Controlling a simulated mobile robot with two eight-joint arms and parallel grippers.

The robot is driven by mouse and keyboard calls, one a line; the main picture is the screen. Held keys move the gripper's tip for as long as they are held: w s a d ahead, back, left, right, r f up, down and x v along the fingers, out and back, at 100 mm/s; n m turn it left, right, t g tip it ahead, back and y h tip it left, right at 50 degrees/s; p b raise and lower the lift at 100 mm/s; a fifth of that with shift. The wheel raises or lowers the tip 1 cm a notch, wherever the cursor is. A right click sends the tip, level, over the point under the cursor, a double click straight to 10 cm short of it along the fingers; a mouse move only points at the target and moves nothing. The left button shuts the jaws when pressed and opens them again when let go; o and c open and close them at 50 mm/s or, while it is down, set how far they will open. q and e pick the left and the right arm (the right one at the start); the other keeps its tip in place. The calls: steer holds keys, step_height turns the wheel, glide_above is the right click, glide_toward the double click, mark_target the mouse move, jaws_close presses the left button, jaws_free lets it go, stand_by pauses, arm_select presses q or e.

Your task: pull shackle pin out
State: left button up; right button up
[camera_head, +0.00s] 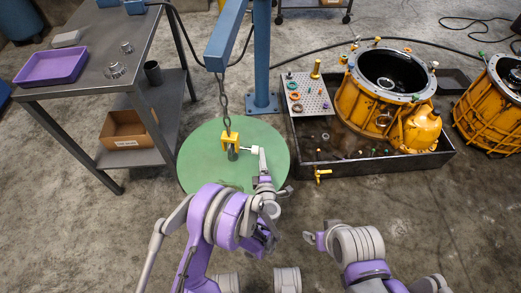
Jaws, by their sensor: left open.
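A chain (224,103) hangs from the blue hoist arm over a round green surface (202,165). At its lower end is a yellow lifting fitting (230,138) with a small dark grey shackle (232,154) under it. A short pale piece (254,149) sticks out to the right of the shackle, apparently the shackle pin. My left gripper (263,162) is open, close by the outer end of this piece; contact is too small to tell. My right gripper (311,238) is low in the picture, away from the shackle, and its jaws are unclear.
A blue hoist post (262,60) stands behind the green surface. To the right, a dark tray (385,168) holds a yellow transmission housing (362,105) and a perforated plate (308,98) with small parts. A grey cart (95,85) with a purple bin (52,67) stands left. Front floor is clear.

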arm_select(q)
steer(key=shift+s+r, duration=0.15)
steer(key=shift+s, duration=1.05)
